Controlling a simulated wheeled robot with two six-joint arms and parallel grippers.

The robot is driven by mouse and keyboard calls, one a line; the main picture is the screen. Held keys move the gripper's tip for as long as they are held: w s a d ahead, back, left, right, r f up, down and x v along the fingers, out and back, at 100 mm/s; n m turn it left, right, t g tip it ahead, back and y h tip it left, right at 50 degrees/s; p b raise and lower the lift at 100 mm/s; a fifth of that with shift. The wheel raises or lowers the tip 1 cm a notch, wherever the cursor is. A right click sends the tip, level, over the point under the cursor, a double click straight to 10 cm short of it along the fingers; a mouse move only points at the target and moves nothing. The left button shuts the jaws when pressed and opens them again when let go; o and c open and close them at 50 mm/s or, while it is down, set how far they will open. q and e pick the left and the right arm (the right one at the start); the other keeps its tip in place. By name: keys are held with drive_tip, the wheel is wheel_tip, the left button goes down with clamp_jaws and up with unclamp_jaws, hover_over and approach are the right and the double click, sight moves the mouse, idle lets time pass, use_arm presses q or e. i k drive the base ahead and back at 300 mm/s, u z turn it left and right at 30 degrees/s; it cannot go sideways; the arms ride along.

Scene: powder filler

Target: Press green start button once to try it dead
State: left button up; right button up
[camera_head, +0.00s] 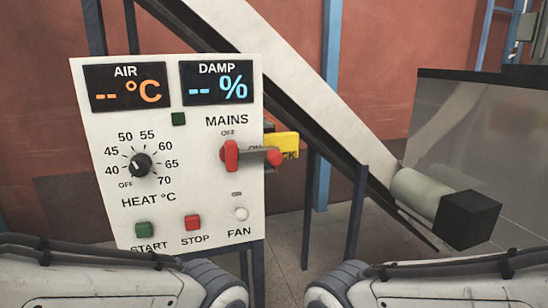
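A white control panel (88,200) stands at the left. The MAINS switch (231,155) has a red handle upright below the OFF mark; a grey bar runs right to a red knob (275,158). My two arms show along the bottom edge, but neither gripper is in view.
A yellow tag (283,144) marked "CK", partly hidden, hangs by the switch. A sloping white chute (300,75) and a pale cylinder with a black block (468,219) lie right.

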sight(143, 231)
drive_tip(key=u, duration=0.8)
